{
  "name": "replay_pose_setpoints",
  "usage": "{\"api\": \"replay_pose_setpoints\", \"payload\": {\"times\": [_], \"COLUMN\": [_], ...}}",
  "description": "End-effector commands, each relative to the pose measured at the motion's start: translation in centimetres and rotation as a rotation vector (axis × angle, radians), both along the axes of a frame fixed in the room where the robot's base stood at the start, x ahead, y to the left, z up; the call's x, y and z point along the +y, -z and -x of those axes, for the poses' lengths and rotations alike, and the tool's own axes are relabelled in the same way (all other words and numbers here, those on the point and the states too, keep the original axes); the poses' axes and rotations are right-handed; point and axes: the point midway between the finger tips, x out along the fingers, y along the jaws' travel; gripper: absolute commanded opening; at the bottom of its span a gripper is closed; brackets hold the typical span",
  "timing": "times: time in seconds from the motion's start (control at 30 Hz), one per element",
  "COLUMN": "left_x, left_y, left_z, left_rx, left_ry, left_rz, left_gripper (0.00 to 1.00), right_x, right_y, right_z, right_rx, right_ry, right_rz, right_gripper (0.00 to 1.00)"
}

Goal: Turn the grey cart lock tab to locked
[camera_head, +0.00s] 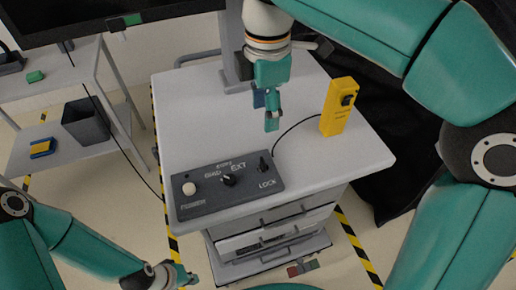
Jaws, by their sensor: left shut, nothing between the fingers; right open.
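The grey cart (330,165) stands in the middle with a dark control panel (205,205) on its front top edge. A small dark upright tab (263,163) sits at the panel's right end, behind the word LOCK. I cannot tell whether it stands at locked. My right gripper (266,108) is open and empty, pointing down over the cart top behind the panel, apart from the tab. My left gripper (183,277) is shut and empty, low at the bottom edge, left of the cart's lower front.
A yellow box (339,106) with a black cable stands on the cart's right side. The panel also carries a black knob (229,180) and a pale button (189,188). A side table (60,90) with a dark bin (86,121) is at left. A monitor (100,20) hangs upper left.

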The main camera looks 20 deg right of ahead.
Motion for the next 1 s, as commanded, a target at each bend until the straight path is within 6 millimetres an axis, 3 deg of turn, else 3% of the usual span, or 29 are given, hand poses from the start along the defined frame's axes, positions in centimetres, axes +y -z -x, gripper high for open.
{"api": "replay_pose_setpoints", "payload": {"times": [0.27,0.7,1.0], "left_x": [0.0,0.0,0.0], "left_y": [0.7,1.2,1.2], "left_z": [0.0,0.0,0.0], "left_rx": [0.0,0.0,0.0], "left_ry": [0.0,0.0,0.0], "left_rz": [0.0,0.0,0.0], "left_gripper": [0.0,0.0,0.0], "right_x": [0.1,0.2,0.2], "right_y": [4.3,13.4,16.3], "right_z": [0.0,0.0,-0.1], "right_rx": [0.007,0.006,0.002], "right_ry": [-0.005,-0.004,-0.003], "right_rz": [0.002,0.002,-0.001], "right_gripper": [0.54,0.54,0.54]}}
